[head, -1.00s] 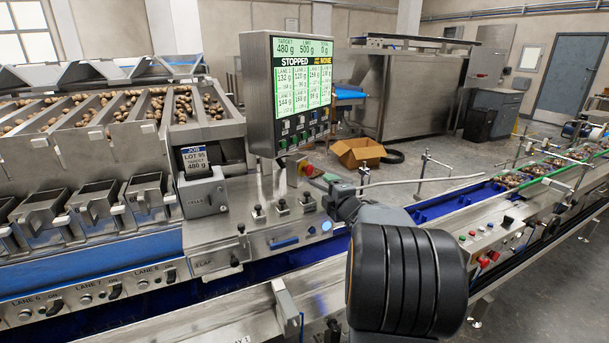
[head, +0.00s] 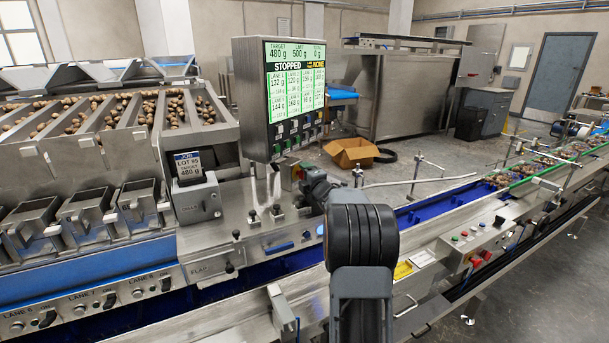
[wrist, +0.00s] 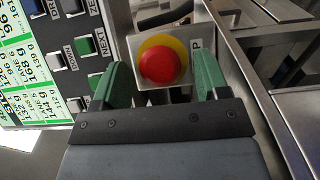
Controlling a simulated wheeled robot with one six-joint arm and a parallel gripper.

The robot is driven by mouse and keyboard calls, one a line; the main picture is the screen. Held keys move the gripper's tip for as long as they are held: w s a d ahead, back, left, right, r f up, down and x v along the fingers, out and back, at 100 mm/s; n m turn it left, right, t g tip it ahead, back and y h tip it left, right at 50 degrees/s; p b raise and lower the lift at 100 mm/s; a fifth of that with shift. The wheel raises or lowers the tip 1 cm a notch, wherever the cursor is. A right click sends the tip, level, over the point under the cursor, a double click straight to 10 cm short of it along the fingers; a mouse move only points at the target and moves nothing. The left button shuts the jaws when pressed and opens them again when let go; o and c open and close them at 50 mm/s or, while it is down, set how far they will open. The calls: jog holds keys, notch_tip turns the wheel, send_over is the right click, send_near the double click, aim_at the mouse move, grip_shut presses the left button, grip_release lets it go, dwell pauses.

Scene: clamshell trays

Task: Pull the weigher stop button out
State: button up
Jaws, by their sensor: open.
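The weigher stop button (wrist: 159,62) is a round red mushroom head on a yellow disc, fixed to a grey plate. In the wrist view it sits between the two green fingertips of my gripper (wrist: 158,78). The gripper is open, with a visible gap on each side of the red head; I cannot tell the depth between them. In the head view my arm reaches to the small box below the display, and the button there is mostly hidden by my gripper.
The weigher display (head: 291,95) reads STOPPED and stands close to the button; its keys show beside my left finger in the wrist view. A job card holder (head: 197,196) and small levers stand left on the steel deck. A blue conveyor (head: 432,205) runs right.

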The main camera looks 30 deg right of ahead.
jog(key=shift+w+d, duration=0.1)
jog(key=shift+w, duration=0.35)
jog(key=shift+c, duration=0.4)
